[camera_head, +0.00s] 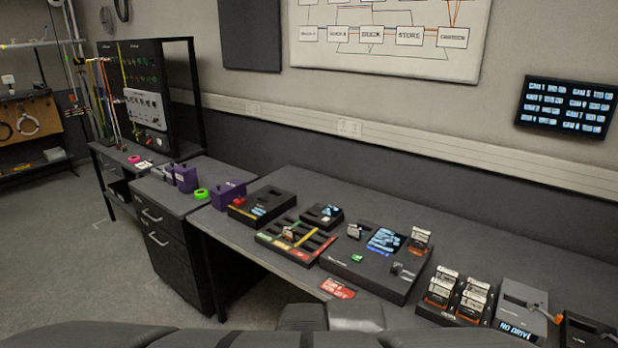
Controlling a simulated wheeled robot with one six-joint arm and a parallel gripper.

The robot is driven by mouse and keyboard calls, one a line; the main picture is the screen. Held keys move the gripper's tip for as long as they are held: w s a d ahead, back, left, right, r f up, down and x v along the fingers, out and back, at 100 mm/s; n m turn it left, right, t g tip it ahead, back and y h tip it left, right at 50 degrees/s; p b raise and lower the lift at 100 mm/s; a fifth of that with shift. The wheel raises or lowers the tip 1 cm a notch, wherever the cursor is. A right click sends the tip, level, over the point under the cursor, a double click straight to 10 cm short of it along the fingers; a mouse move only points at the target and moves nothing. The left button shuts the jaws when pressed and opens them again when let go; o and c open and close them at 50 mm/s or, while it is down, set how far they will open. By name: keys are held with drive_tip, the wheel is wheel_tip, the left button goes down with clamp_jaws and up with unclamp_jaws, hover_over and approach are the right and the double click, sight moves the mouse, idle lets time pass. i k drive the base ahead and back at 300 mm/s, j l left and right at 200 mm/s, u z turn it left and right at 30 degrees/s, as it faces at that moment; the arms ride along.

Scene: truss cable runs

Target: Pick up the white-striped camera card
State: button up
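I cannot make out a white-striped camera card for certain; the small cards are too small to read. A slotted card tray (284,249) with coloured strips lies on the long desk, left of the middle. A small card with a yellow mark (288,234) sits in or on this tray. A pale small piece (354,230) stands on the black console (350,266) to the right of the tray. My gripper is not seen; only dark grey parts of my own body show along the bottom edge.
The long grey desk (480,245) runs along the wall. Orange-and-silver drives stand in a black dock (437,312) at right, beside a grey "NO DRIVE" unit (521,307). A red label (338,288) lies at the front edge.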

sight(353, 233)
drive_tip(key=i+j, duration=0.15)
drive_tip(key=i, duration=0.25)
drive_tip(key=i+j+z, duration=0.1)
drive_tip(key=i, duration=0.35)
drive_tip(key=i+j, duration=0.25)
drive_tip(key=i, duration=0.15)
drive_tip(key=i+j+z, duration=0.1)
drive_tip(key=i, duration=0.35)
drive_tip(key=j, duration=0.1)
